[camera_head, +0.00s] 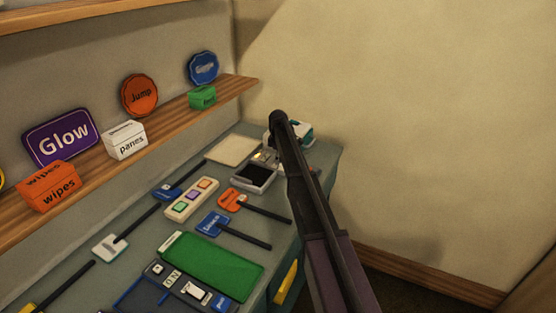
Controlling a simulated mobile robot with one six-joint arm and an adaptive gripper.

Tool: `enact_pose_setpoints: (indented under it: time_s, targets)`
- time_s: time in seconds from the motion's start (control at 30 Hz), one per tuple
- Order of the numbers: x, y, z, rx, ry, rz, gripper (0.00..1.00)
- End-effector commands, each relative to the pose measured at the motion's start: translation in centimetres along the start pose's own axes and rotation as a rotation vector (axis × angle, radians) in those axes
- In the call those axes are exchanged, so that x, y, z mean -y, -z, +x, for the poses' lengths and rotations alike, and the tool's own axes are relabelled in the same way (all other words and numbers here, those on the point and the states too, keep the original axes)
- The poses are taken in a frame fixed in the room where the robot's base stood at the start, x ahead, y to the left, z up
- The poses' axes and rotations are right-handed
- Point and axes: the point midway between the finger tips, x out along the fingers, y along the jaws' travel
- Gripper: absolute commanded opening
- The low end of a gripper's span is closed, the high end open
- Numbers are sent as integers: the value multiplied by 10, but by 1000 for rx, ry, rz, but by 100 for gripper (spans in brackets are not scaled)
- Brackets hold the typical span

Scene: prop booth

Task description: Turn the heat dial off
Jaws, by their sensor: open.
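I cannot make out a dial marked for heat. A grey device with a black top (254,175) sits toward the far end of the counter, with small pale parts behind it that are too small to read. A dark panel (145,294) with small white pieces and lettering lies at the near edge, partly cut off by the frame. My arm (312,210) rises from the bottom right and reaches over the far end of the counter. My gripper cannot be seen; the far end of my arm hides what lies behind it.
A white and teal object (302,131) stands partly behind my arm. A green board (212,267), a three-button strip (191,199) and several long-handled tags lie on the counter (140,262). A wooden shelf (98,178) with signs and boxes runs above it. Open floor lies right.

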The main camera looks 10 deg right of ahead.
Motion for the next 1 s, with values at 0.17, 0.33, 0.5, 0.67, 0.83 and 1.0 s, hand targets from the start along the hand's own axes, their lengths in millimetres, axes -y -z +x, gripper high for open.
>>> enact_pose_setpoints:
  time_s: [0.17, 0.33, 0.5, 0.67, 0.83, 1.0]
  targets:
    - [0, 0, 0, 0, 0, 0, 76]
    - [0, 0, 0, 0, 0, 0, 38]
    - [0, 0, 0, 0, 0, 0, 0]
    - [0, 0, 0, 0, 0, 2, 0]
    - [0, 0, 0, 1, 1, 22, 0]
    - [1, 2, 0, 3, 1, 76, 0]
